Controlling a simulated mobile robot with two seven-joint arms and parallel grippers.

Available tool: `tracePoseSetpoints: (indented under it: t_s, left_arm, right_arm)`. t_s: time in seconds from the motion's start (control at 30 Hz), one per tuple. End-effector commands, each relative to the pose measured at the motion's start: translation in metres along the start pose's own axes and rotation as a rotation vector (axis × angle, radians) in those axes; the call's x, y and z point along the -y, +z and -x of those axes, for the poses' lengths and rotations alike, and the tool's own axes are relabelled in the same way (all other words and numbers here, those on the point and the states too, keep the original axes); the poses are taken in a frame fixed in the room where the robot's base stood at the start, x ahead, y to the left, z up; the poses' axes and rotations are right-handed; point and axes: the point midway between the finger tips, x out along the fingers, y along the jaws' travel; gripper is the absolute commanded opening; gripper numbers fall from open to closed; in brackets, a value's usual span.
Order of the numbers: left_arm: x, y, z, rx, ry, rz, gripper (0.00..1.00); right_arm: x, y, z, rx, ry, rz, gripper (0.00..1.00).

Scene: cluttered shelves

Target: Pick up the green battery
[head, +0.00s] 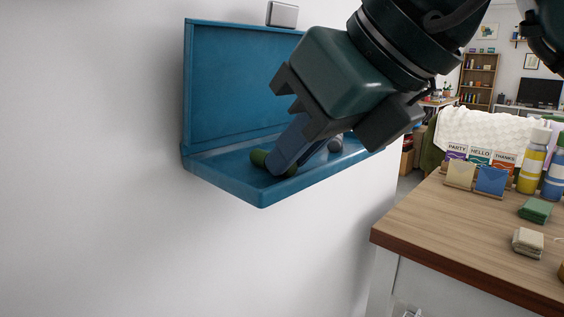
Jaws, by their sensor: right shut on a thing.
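I cannot tell whether the battery still touches the shelf. My left gripper is not in view.
The blue shelf (225,85) has a back panel and a shallow floor on a white wall. A grey rounded object (335,145) is on it, right of the fingers. A wooden table (455,235) with bottles and cards stands at right.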

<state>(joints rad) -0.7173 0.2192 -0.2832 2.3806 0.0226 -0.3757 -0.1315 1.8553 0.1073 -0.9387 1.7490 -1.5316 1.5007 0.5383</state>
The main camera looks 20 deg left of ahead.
Motion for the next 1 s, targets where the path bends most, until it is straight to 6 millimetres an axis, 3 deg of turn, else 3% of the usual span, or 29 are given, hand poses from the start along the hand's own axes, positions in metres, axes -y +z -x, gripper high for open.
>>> tracePoseSetpoints:
  t_s: [0.27, 0.8, 1.0]
  left_arm:
    - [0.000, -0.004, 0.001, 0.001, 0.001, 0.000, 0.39]
    - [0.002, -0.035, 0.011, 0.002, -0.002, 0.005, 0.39]
    - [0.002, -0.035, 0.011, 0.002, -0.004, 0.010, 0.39]
  right_arm:
    - [0.000, 0.004, 0.005, 0.001, 0.000, 0.000, 0.00]
    - [0.000, 0.034, 0.036, 0.001, -0.001, 0.001, 0.00]
    - [0.000, 0.034, 0.037, 0.000, 0.000, 0.000, 0.00]
